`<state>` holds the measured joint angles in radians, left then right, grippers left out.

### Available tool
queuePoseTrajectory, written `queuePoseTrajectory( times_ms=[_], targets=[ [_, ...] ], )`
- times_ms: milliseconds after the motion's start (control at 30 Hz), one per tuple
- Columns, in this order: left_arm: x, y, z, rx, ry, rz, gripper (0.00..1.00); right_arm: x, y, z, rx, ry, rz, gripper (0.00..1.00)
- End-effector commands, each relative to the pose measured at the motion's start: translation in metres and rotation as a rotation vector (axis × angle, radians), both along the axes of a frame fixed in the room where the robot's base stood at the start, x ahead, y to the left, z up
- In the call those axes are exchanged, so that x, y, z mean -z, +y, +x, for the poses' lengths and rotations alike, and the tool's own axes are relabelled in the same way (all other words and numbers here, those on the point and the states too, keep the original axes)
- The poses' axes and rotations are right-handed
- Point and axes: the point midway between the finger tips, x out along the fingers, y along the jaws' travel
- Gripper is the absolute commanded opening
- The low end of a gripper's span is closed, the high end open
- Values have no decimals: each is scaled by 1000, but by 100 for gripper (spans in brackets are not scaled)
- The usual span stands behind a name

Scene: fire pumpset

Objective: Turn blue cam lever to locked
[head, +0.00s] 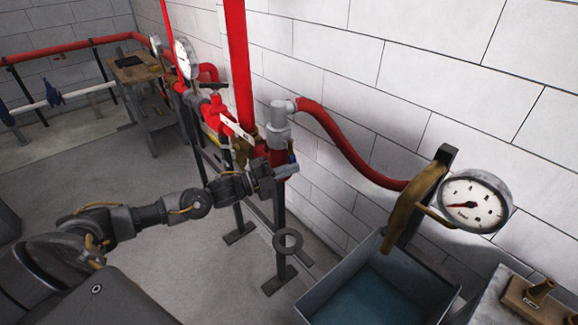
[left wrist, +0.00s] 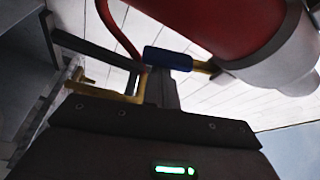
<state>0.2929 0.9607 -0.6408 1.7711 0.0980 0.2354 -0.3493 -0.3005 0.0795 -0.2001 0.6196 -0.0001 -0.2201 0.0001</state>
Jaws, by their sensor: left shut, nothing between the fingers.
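The blue cam lever (left wrist: 168,58) shows in the left wrist view as a blue grip on a short brass stem, beside the underside of a red pipe body (left wrist: 215,22) with a grey collar. In the head view only a small blue bit of the lever (head: 292,157) shows, at the coupling below the grey hose fitting. My left gripper (head: 287,171) is shut and empty, close to the lever at the red coupling. Whether it touches the lever I cannot tell. My right gripper is not in view.
A red hose (head: 345,145) runs from the grey fitting (head: 279,125) to a brass nozzle by a pressure gauge (head: 474,203). A blue-grey tank (head: 335,278) stands below. A post with a ring (head: 288,241) stands under the coupling.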

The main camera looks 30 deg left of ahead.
Motion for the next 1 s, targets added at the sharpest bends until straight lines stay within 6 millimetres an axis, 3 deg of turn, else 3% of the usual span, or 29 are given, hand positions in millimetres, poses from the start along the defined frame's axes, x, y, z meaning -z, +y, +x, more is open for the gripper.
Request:
queuePoseTrajectory(
  times_ms=[367, 633, 1000],
  targets=[
    [1, 2, 1, -1, -2, 2, 0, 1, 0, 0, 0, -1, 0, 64],
    [9, 18, 6, -4, -45, 122, 0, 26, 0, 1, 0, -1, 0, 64],
    [4, 21, 7, -12, -47, 139, 0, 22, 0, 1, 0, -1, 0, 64]
  ],
)
